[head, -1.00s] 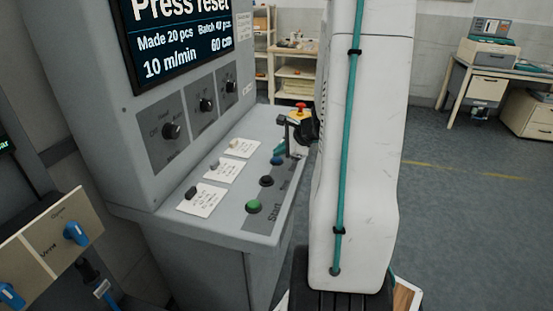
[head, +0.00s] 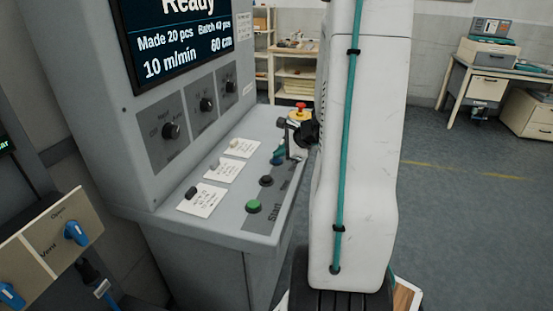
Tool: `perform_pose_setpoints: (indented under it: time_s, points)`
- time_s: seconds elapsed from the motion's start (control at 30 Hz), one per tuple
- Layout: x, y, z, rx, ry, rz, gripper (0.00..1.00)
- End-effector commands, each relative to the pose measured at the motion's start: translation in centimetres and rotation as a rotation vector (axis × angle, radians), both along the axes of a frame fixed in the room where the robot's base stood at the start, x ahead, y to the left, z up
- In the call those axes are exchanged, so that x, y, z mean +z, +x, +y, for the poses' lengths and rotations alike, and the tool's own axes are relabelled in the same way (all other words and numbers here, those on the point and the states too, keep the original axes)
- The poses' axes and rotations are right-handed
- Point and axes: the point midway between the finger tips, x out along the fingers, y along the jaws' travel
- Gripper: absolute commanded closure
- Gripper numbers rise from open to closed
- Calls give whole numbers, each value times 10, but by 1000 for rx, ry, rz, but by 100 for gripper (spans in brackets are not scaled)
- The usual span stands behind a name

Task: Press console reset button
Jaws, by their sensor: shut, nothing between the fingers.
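The grey console (head: 190,225) stands left of centre, with a screen (head: 185,30) that reads "Ready". On its sloped panel are a green start button (head: 253,206), a black button (head: 266,181) and, farther back, the blue reset button, now mostly hidden behind my gripper. My gripper (head: 279,157) is shut and empty, its teal tip down at the blue button's place. It looks in contact with the button, but the exact touch is too small to see.
A red emergency stop (head: 301,108) on a yellow base sits just behind my gripper. Three white label cards (head: 202,200) with small knobs lie along the panel. A valve panel with blue handles (head: 75,233) is at lower left. Open floor (head: 460,220) lies right.

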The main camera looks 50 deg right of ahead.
Motion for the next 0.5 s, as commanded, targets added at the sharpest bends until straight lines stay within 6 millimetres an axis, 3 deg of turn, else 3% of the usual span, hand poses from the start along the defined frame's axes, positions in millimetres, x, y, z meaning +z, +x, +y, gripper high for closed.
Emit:
perform_pose_setpoints:
  time_s: [0.5]
  points:
    - [17, 0, 0, 0, 0, 0, 100]
